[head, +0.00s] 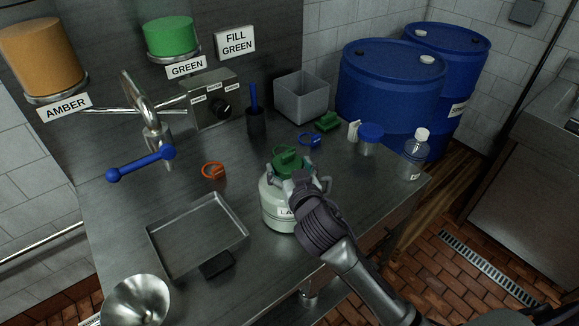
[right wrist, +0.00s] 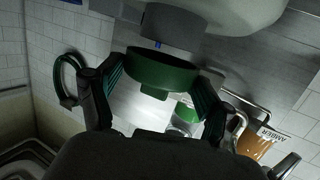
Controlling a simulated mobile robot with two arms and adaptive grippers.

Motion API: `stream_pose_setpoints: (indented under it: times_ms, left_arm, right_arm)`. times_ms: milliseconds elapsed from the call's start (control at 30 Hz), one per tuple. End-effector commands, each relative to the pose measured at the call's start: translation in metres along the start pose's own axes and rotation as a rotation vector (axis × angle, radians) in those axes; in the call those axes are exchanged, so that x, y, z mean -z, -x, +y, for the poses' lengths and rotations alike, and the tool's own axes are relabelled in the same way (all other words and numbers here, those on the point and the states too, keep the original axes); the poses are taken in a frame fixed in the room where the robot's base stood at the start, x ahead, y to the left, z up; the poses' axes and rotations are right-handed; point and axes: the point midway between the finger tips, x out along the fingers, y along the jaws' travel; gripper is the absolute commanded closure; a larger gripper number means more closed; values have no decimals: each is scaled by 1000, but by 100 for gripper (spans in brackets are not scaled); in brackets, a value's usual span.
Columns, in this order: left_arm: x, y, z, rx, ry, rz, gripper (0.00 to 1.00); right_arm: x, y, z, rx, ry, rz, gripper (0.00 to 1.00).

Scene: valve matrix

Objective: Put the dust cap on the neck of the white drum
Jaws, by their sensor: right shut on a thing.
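The white drum (head: 277,212) stands upright on the steel bench, its label partly hidden by my right gripper. The green dust cap (head: 287,163) is over the drum's top. My right gripper (head: 301,182) comes in from the lower right and is shut on the cap. In the right wrist view, which is upside down, the cap (right wrist: 162,73) is between the two fingers (right wrist: 157,90). The grey neck (right wrist: 174,25) of the drum (right wrist: 245,10) lines up roughly with the cap. I cannot tell whether cap and neck touch. My left gripper is not in view.
An empty metal tray (head: 197,228) and a funnel (head: 137,300) are at the left front. An orange cap (head: 213,170), a blue cap (head: 309,139) and a green item (head: 327,121) lie on the bench. A bottle (head: 413,157) stands near the right edge, a tap (head: 152,135) behind left.

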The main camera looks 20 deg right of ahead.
Motion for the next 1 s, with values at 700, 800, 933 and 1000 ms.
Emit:
stream_pose_setpoints:
  times_ms: [700,800,933,1000]
  left_arm:
    - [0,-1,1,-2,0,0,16]
    - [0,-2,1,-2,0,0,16]
    - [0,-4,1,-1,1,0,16]
    - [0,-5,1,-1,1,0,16]
  right_arm:
    - [-4,0,0,0,0,-1,39]
    - [-7,-1,0,0,0,-1,39]
    - [-9,-1,0,0,0,-1,39]
    - [-10,-2,0,0,0,-1,39]
